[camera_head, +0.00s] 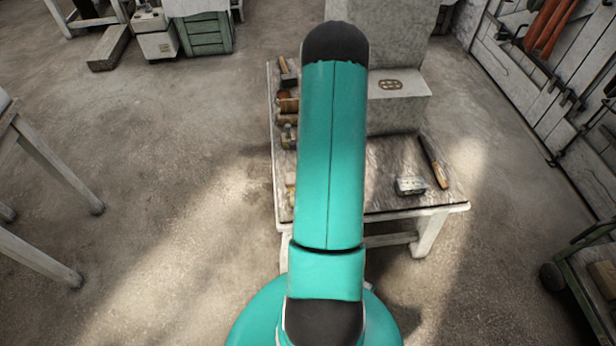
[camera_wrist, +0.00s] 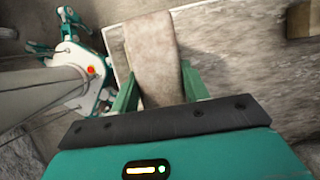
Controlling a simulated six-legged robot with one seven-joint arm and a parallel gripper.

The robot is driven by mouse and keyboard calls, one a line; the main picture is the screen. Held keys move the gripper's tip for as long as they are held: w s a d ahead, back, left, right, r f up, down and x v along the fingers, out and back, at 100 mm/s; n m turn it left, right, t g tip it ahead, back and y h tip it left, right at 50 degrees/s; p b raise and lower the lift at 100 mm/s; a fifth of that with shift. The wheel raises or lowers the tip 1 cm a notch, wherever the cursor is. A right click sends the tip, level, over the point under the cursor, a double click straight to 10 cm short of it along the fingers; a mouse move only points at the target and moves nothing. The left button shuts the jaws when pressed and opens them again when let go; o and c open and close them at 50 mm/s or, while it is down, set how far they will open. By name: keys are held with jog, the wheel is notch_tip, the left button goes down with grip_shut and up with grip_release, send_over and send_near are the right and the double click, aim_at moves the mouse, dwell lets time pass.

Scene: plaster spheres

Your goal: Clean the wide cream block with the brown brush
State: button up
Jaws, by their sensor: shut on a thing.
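The wide cream block (camera_head: 402,112) stands at the back of the worktable in the head view. A brown oval, grid-like mark shows on its top. My gripper (camera_wrist: 157,70) is hidden behind my arm in the head view. In the wrist view its two green fingers are shut on a long, pale brown piece (camera_wrist: 152,45), smooth and flat-looking. I cannot tell whether this piece is the brown brush. No bristles show, and its near end is hidden by the gripper body. My arm covers the left part of the block.
On the worktable (camera_head: 375,207), a wood-handled tool (camera_head: 434,162) and a small grey metal-like box (camera_head: 410,185) lie front right. Several small tools line the left edge, including a brown-handled one (camera_head: 285,68). A taller grey block (camera_head: 398,40) rises behind. Open floor lies left.

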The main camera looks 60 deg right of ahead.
jog(key=shift+w+a, duration=1.2)
jog(key=shift+w, duration=0.15)
jog(key=shift+s+d, duration=0.1)
jog(key=shift+s+d+r, duration=0.65)
jog(key=shift+s+r, duration=0.05)
jog(key=shift+s, duration=0.05)
